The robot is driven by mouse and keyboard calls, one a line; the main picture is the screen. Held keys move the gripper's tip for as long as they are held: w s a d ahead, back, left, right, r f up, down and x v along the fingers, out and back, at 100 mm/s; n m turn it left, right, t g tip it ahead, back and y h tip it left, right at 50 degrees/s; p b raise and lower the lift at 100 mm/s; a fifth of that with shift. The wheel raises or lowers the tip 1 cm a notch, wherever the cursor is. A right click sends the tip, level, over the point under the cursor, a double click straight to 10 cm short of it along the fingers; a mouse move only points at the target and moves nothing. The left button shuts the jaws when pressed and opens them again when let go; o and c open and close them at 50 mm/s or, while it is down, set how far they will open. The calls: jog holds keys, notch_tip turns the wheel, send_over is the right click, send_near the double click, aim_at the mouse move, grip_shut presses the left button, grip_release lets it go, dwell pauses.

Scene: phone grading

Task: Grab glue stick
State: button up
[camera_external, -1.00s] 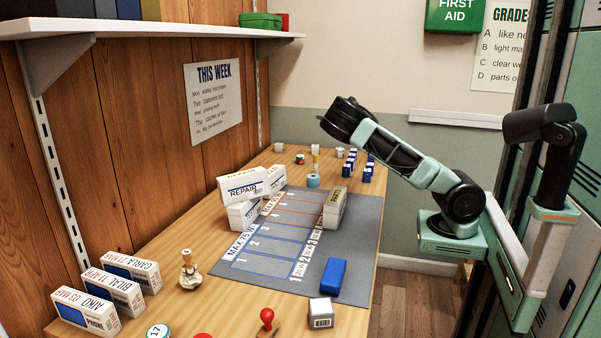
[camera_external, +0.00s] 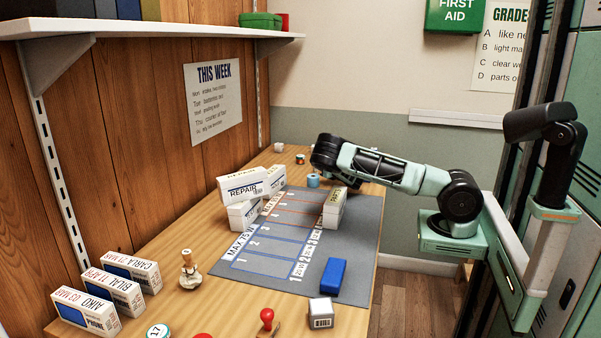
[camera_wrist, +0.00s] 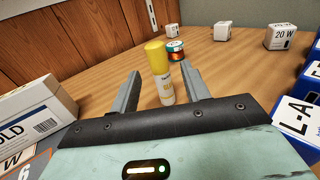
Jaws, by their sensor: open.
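The glue stick (camera_wrist: 163,84) has a yellow cap and a white-and-yellow body. In the wrist view it stands upright on the wooden table, between and a little beyond the fingertips of my gripper (camera_wrist: 158,82). The right finger is close to its lower body; I cannot tell whether they touch. The left finger is clearly apart from it. My gripper is open and holds nothing. In the external view my arm reaches low over the far part of the table, and the wrist (camera_external: 326,152) hides the glue stick.
A wire spool (camera_wrist: 175,50) stands just behind the glue stick. Blue boxes (camera_wrist: 297,118) are close on the right, and a white box (camera_wrist: 38,108) is close on the left. White cubes (camera_wrist: 281,37) stand farther back.

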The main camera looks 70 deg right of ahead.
jog(key=x, duration=0.4)
jog(key=shift+w, duration=0.15)
grip_shut()
